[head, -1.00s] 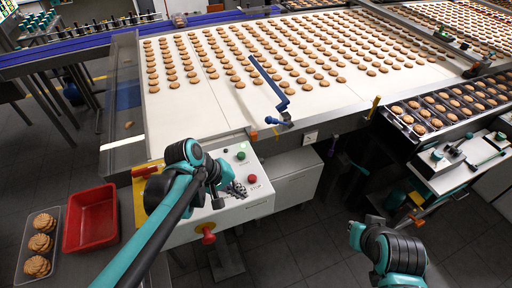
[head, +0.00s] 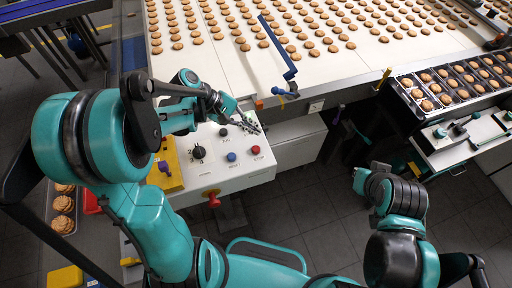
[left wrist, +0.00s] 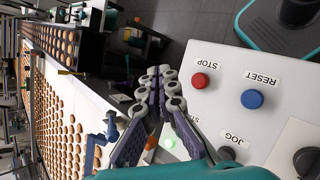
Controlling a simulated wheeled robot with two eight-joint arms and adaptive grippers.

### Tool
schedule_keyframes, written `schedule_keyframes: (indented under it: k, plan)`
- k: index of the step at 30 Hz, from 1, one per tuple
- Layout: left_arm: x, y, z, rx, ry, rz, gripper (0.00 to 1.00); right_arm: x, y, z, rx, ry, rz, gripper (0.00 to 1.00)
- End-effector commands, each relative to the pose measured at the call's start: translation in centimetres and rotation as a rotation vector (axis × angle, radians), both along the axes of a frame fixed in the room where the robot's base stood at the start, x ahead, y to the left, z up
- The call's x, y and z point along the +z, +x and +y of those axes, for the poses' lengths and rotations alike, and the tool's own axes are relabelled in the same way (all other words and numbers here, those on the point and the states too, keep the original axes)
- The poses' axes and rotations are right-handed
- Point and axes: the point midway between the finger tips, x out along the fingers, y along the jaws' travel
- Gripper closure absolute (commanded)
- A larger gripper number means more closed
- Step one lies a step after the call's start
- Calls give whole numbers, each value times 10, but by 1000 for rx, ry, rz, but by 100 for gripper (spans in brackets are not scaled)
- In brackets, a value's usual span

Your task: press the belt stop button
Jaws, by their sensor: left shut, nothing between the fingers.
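The red stop button (head: 255,150), labelled STOP, is on top of the pale control box (head: 240,172), near its right edge. In the left wrist view the stop button (left wrist: 200,80) is unobstructed, to the right of the fingertips. My left gripper (head: 252,126) is shut and empty, above the box's far right part. In the left wrist view its fingertips (left wrist: 165,76) are together, beside the button with a visible gap. Their exact height above the box is unclear. My right arm is at the right of the head view; its gripper does not show.
A blue reset button (left wrist: 251,98) and black jog button (left wrist: 226,153) are near the stop button. A lit green button (left wrist: 168,143) is partly behind the fingers. A red mushroom knob (head: 211,198) is on the box's front. The biscuit belt (head: 215,65) lies beyond.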

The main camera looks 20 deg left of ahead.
Motion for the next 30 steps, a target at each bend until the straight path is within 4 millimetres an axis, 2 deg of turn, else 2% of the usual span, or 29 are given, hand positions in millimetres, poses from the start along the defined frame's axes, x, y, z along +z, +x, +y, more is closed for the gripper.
schedule_keyframes:
  k: [18,22,30]
  plan:
    - [-78,0,0,0,1,-1,100,-63,0,0,0,0,0,100]
    - [-84,0,0,0,1,-1,100,-68,0,0,0,0,0,100]
    - [-83,0,0,0,1,-1,100,-67,0,0,0,0,0,100]
